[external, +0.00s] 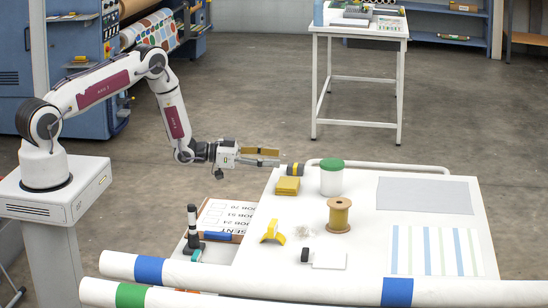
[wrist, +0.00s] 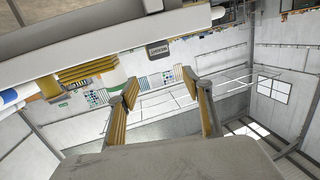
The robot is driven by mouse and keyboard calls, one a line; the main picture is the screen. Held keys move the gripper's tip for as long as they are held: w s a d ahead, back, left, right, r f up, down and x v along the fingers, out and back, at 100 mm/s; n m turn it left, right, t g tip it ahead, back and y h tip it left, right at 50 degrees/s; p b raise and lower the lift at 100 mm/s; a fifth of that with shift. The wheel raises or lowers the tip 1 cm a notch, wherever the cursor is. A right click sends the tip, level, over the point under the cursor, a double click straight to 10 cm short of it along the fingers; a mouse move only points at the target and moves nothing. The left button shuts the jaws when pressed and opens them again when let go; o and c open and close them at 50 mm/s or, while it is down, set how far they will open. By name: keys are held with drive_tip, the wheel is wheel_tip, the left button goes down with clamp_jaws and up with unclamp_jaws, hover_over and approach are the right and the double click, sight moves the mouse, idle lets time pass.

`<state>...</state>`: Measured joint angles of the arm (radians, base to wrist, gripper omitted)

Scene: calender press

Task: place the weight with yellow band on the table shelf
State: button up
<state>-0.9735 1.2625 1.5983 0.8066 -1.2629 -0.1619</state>
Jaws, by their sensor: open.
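A small dark weight with a yellow band (external: 294,169) is at the back left corner of the white table (external: 370,235), beside the yellow stack. My gripper (external: 274,157) is open and empty, level, just left of the weight and apart from it. In the wrist view my gripper (wrist: 155,80) shows its two finger pads spread with nothing between them. That view is upside down, and a dark rounded shape with a label (wrist: 158,50) shows by the table edge; I cannot tell if it is the weight. A lower surface with a printed sheet (external: 222,215) lies left of the table top.
A yellow stack (external: 287,187), a green-lidded white jar (external: 331,178) and a spool (external: 339,214) stand near the weight. A yellow clip-like piece (external: 273,232) is further forward. Long white rolls (external: 330,296) cross the front. A black-handled tool (external: 193,230) stands upright at left.

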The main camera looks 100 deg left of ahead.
sight(288, 166)
drive_tip(key=s+f, duration=0.2)
drive_tip(key=f, duration=0.1)
drive_tip(key=shift+s+t, duration=0.2)
drive_tip(key=shift+t, duration=0.1)
drive_tip(key=shift+x, duration=1.35)
drive_tip(key=shift+r, duration=0.1)
drive_tip(key=shift+x, duration=2.55)
drive_tip(key=shift+r, duration=0.15)
drive_tip(key=shift+c, duration=0.4)
clamp_jaws()
